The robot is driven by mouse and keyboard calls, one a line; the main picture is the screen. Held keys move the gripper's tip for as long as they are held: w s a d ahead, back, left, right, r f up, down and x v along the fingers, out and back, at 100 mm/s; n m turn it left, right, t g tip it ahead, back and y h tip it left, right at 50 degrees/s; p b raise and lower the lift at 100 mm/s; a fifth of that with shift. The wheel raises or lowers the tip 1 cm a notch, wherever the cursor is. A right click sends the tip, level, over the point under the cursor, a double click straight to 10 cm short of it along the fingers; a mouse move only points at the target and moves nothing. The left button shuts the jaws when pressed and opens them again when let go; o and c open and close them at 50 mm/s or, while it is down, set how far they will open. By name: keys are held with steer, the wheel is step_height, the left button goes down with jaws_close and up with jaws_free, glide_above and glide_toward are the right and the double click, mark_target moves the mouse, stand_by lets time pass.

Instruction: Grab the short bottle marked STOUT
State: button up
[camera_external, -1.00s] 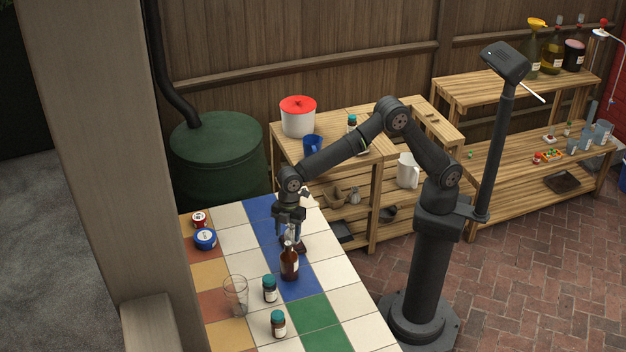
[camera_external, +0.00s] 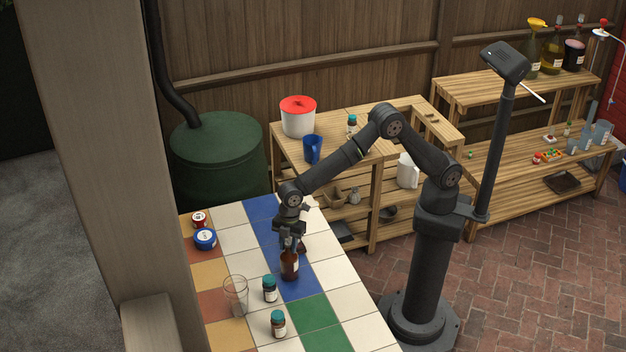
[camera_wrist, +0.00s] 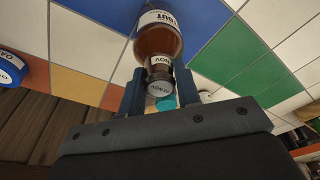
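A brown glass bottle (camera_external: 289,266) stands upright on a blue tile of the tiled table. In the wrist view, the bottle (camera_wrist: 158,42) has a white label whose readable letters end in "OUT", a smaller neck label and a grey cap. My gripper (camera_external: 291,246) points down over its top. In the wrist view, the two fingers of my gripper (camera_wrist: 161,88) are spread on either side of the neck. I cannot tell whether they touch it. The fingers hide part of the neck and cap in the external view.
A clear glass (camera_external: 236,296) and two small teal-capped bottles, one nearer (camera_external: 278,323) and one closer (camera_external: 269,289) to the brown bottle, stand in front. A dark brown object (camera_external: 302,248) sits just behind my gripper. Blue (camera_external: 204,239) and red (camera_external: 199,219) tins are at left.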

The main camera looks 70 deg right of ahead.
jaws_close()
steer(key=shift+r, duration=0.1)
